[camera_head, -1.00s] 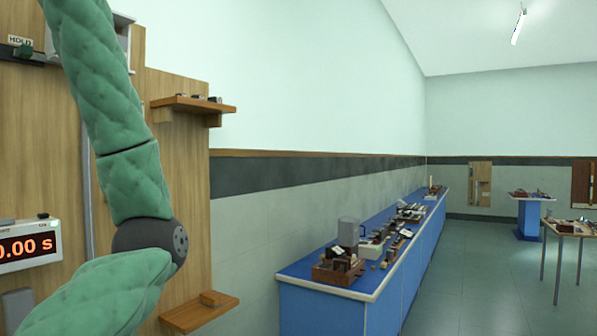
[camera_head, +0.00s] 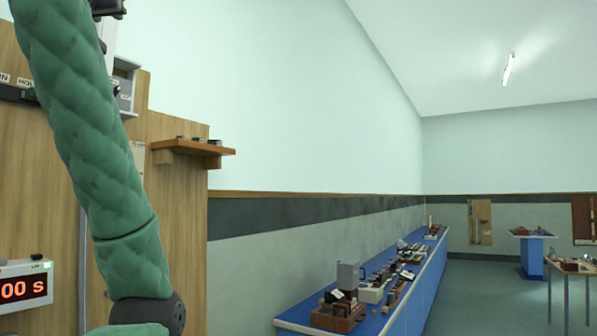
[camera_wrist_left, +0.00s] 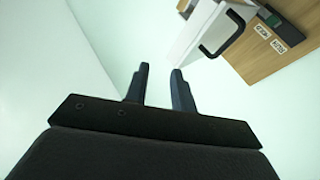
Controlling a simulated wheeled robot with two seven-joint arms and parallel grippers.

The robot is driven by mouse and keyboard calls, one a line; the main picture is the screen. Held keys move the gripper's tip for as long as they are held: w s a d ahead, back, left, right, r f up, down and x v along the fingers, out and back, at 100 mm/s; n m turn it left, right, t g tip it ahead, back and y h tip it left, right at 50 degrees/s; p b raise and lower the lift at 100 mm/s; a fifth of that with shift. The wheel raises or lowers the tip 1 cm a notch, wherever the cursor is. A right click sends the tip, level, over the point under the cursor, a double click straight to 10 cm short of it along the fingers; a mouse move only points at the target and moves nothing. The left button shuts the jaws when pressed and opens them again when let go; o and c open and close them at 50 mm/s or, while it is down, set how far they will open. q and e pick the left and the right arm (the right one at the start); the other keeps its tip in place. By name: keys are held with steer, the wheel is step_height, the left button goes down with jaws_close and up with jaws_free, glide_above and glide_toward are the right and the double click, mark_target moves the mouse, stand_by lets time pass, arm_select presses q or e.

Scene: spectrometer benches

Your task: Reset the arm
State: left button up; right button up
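My left arm in its green padded sleeve (camera_head: 85,130) rises along the left of the head view. In the left wrist view my left gripper (camera_wrist_left: 159,78) has its two dark fingers apart with nothing between them. Pale wall lies behind them. In the head view a dark part shows at the top left edge, but I cannot tell whether it belongs to the gripper. My right arm and gripper are out of view.
A wooden panel (camera_head: 175,190) stands close by at left, with a small shelf (camera_head: 190,147) and a red-digit timer (camera_head: 22,287). A white device with a black handle (camera_wrist_left: 205,30) is beyond the fingers.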

arm_select(q)
steer(key=w+d+f+m+g+h, duration=0.1)
steer(key=w+d+f+m, duration=0.3)
steer(key=f, duration=0.8)
steer(key=w+d+f+n+g+h, duration=0.1)
steer(key=w+d+f+h, duration=0.15)
steer(key=w+f, duration=0.65)
steer(key=w+d+f+m+g+h, duration=0.15)
steer(key=d+f, duration=0.25)
steer(key=f, duration=1.1)
steer(key=d+f+m+g+h, duration=0.1)
steer(key=d+f+g, duration=0.1)
steer(key=f, duration=1.3)
steer(key=d+f+m+g, duration=0.1)
steer(key=d+f+g, duration=0.15)
steer(key=f, duration=1.35)
steer(key=s+d+f+g, duration=0.1)
steer(key=s+f+g, duration=0.1)
steer(key=s+f, duration=0.65)
steer(key=s+d+f+g, duration=0.1)
steer(key=s+f+g, duration=0.15)
steer(key=f, duration=1.15)
steer(key=s+d+f+g, duration=0.1)
steer(key=s+f+g, duration=0.1)
steer(key=s+f, duration=0.65)
steer(key=s+f+g, duration=0.5)
steer(key=s+f, duration=1.6)
steer(key=s, duration=0.1)
steer(key=shift+s+d+f, duration=0.2)
steer(key=shift+s, duration=0.05)
